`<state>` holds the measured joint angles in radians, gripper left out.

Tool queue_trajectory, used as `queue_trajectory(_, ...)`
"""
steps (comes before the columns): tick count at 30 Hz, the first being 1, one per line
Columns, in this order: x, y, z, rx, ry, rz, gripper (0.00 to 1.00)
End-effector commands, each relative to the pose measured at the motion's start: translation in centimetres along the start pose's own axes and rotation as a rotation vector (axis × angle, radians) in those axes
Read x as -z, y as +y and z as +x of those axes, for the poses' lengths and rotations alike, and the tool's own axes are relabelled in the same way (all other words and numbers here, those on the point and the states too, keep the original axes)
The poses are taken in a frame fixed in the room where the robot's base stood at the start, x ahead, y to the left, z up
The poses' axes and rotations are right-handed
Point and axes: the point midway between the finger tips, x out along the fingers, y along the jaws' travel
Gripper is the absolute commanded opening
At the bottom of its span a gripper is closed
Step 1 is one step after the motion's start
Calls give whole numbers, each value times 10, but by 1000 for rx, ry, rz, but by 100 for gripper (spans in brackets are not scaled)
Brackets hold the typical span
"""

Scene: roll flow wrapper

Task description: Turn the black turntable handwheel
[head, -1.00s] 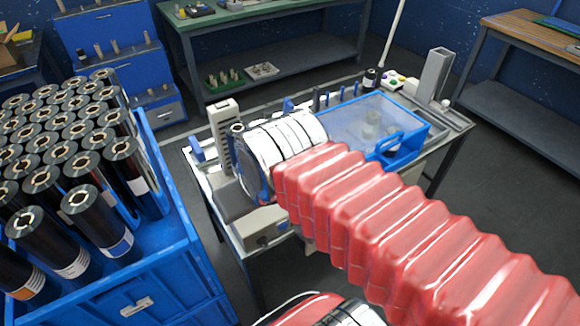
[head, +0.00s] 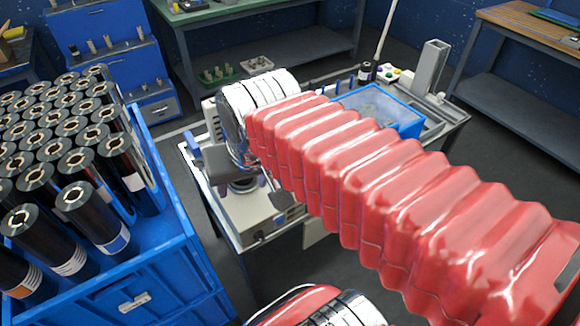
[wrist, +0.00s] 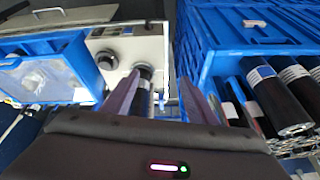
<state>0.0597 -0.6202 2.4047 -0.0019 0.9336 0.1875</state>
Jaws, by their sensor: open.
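The black turntable handwheel appears to be the dark round piece (head: 243,186) low on the left end of the wrapper machine, partly hidden by my gripper. In the wrist view it looks like the short dark-topped cylinder (wrist: 145,72), closer to the left finger. My gripper (head: 242,186) is open, its two purple fingers pointing down on either side of this piece. In the wrist view my gripper (wrist: 160,90) shows a gap between its fingers with nothing clamped. Contact with the handwheel cannot be made out.
A blue crate (head: 165,262) of black film rolls stands close on the left. The machine's white base (head: 255,222) carries other knobs (wrist: 107,61). A blue clear-topped cover (head: 385,108) lies to the right. My red-sleeved arm hides the machine's middle.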

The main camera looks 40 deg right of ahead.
Motion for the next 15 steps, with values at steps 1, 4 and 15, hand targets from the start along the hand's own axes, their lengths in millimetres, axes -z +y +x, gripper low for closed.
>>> queue_trajectory(1, 9, 5, 3, -13, -19, 62, 52)
queue_trajectory(4, 25, 15, 9, -37, -53, 198, 52)
queue_trajectory(15, 82, 62, 42, -143, -155, 699, 52)
